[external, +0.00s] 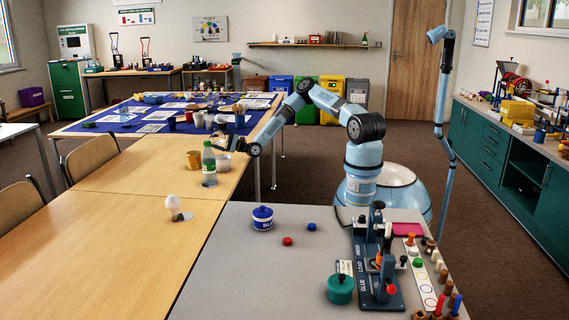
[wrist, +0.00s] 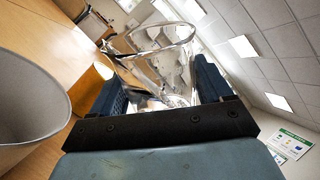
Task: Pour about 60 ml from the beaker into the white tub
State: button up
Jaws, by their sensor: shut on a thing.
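My gripper (external: 232,146) is over the far part of the wooden table in the external view. In the wrist view it (wrist: 160,88) is shut on the clear beaker (wrist: 165,62), whose round rim shows beyond the dark fingers. The wrist view is rolled strongly, with the ceiling to the right, and the beaker looks tilted. I cannot tell the liquid level or whether any liquid is flowing. The white tub (external: 223,162) stands on the table just below my gripper, partly behind a bottle. Its wall fills the left edge of the wrist view (wrist: 28,100), beside the beaker.
A clear bottle with a green label (external: 209,165) stands close in front of the tub. A white bulb-shaped object (external: 173,206) stands nearer on the wooden table (external: 125,215). The table's left part is clear.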

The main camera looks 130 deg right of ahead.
aim_at(224, 140)
jog(key=shift+a+r+n+t+y, duration=0.1)
jog(key=shift+r+n+t+y, duration=0.35)
jog(key=shift+n, duration=0.65)
jog(key=shift+a, duration=0.1)
jog(key=shift+w+a+r+n+y+p, duration=0.2)
jog(key=shift+a+n+y+p, duration=0.15)
jog(key=shift+n, duration=0.35)
jog(key=shift+w+a+r+n+t+y+p, duration=0.1)
jog(key=shift+a+r+n+t+y+p, duration=0.05)
jog(key=shift+a+n, duration=0.25)
jog(key=shift+a+r+n+t+y+p, duration=0.1)
jog(key=shift+a+n+y+p, duration=0.05)
jog(key=shift+a+n, duration=0.2)
jog(key=shift+a+f+n+y+p, duration=0.1)
jog(key=shift+f+n+y+p, duration=0.15)
jog(key=shift+n, duration=0.3)
jog(key=shift+a+f+n+y+p, duration=0.1)
jog(key=shift+n+y+p, duration=0.05)
jog(key=shift+n+y, duration=0.3)
